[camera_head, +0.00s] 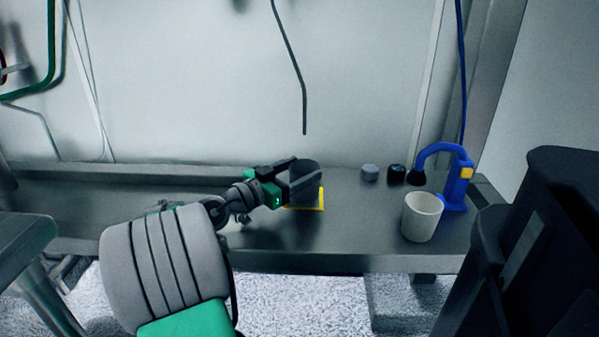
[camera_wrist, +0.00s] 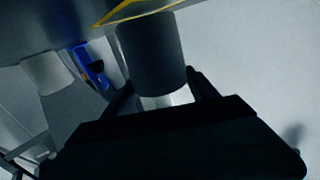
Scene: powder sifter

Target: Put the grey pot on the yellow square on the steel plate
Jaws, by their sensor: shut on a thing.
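The grey pot (camera_head: 307,168) is a dark cylinder in the head view, at the yellow square (camera_head: 322,199) on the steel plate (camera_head: 345,235). My gripper (camera_head: 304,184) reaches it from the left and is shut on it, with fingers on both sides. In the wrist view the pot (camera_wrist: 152,52) stands between my fingers (camera_wrist: 166,98), and part of the yellow outline (camera_wrist: 125,12) shows at its far end. The pot and gripper hide much of the square. I cannot tell whether the pot touches the plate.
A white cup (camera_head: 422,217) stands to the right, beside a blue tool (camera_head: 458,180) with a hooked hose. Two small knobs, one grey (camera_head: 370,172) and one black (camera_head: 396,174), sit near the back wall. The plate left of my gripper looks mostly clear.

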